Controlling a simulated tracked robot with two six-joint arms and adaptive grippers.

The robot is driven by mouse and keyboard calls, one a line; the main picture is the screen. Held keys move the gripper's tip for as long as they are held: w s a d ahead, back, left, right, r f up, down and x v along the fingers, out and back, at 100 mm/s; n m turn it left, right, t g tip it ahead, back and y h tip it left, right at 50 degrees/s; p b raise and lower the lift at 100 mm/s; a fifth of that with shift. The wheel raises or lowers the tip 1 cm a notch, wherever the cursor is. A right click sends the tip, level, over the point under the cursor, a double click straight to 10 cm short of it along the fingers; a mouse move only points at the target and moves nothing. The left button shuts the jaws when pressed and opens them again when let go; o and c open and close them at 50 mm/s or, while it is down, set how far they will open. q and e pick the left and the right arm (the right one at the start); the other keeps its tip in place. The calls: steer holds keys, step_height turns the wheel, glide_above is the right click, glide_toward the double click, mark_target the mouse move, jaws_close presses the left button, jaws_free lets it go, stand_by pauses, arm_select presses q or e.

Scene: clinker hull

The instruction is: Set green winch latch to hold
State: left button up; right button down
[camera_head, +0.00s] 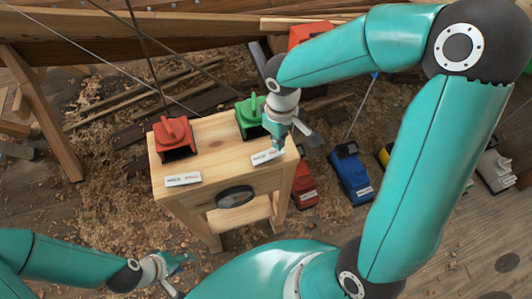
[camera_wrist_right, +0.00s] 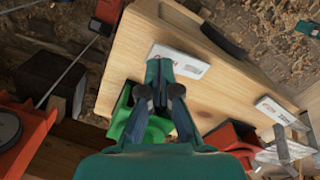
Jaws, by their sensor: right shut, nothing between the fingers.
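The green winch (camera_head: 250,117) stands on the back right of a wooden bench. Its upright latch handle shows in the head view; I cannot tell its setting. In the right wrist view the green winch (camera_wrist_right: 150,126) is partly hidden behind my gripper. My right gripper (camera_head: 279,145) is shut and empty, just to the right of the winch, above the bench's right edge. In the right wrist view the gripper (camera_wrist_right: 160,72) points towards a white label plate (camera_wrist_right: 180,62). The same plate (camera_head: 267,157) lies in front of the winch. My left gripper (camera_head: 180,261) is low, in front of the bench; its fingers are unclear.
A red winch (camera_head: 174,140) stands on the left of the bench (camera_head: 215,158), with its own white label (camera_head: 183,179) in front. A dark oval (camera_head: 235,196) is on the bench front. Red and blue machines (camera_head: 350,174) stand on the floor to the right. Ropes hang behind.

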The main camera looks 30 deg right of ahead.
steer(key=shift+f+b, duration=1.25)
steer(key=shift+f, duration=0.15)
stand_by(0.4)
steer(key=shift+r+p, duration=2.7)
steer(key=shift+r, duration=0.9)
steer(key=shift+f, duration=0.1)
